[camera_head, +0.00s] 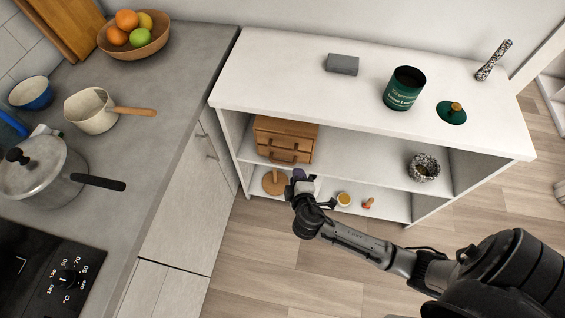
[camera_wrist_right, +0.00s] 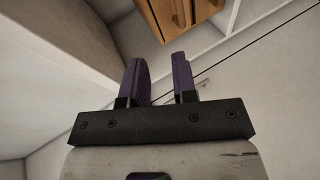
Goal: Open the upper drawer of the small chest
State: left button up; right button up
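The small wooden chest (camera_head: 284,141) stands at the left end of the white unit's middle shelf. It has two drawers, one above the other, each with a dark handle, and both look shut. Its lower part and a handle also show at the top of the right wrist view (camera_wrist_right: 172,14). My right gripper (camera_head: 301,176) is just in front of and below the chest, apart from it. In the right wrist view its two purple fingers (camera_wrist_right: 160,80) stand apart with nothing between them. My left gripper is not in view.
A round wooden item (camera_head: 275,182) sits on the bottom shelf below the chest. The grey counter (camera_head: 190,60) borders the left.

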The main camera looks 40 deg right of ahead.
jog(key=n+t+b, duration=0.2)
jog(key=b, duration=0.3)
send_near(283, 149)
jog(key=f+v, duration=0.1)
jog(key=v, duration=0.3)
jog(key=b+x, duration=0.4)
jog(key=x, duration=1)
jog(key=shift+w+r+b, duration=0.1)
jog(key=shift+b, duration=0.3)
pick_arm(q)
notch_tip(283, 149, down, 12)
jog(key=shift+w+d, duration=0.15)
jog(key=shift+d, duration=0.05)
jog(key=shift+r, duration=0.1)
pick_arm(e)
jog(key=shift+c, duration=0.6)
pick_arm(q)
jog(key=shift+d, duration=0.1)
pick_arm(e)
grip_shut()
